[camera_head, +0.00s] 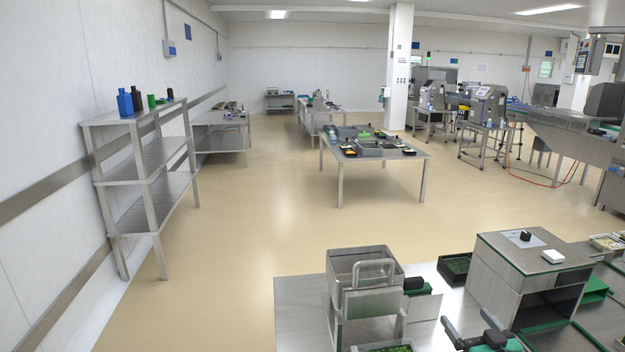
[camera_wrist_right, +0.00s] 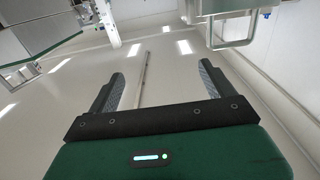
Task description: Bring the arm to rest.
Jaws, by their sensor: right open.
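My right gripper (camera_head: 467,321) shows at the bottom edge of the head view, above the near metal table. Its two dark fingers stand apart. The right wrist view also shows my right gripper (camera_wrist_right: 162,75), with its fingers spread and nothing between them. That view looks up past the fingers toward ceiling lights and a pale wall. I cannot tell how high the gripper is above the table. My left arm and gripper are not in view.
The near table (camera_head: 300,310) holds a metal tray sealer (camera_head: 365,270) left of my right gripper. A metal cabinet (camera_head: 525,265) with a white block (camera_head: 553,256) stands to the right. A green-edged black crate (camera_head: 455,268) sits behind. Open floor lies beyond the table.

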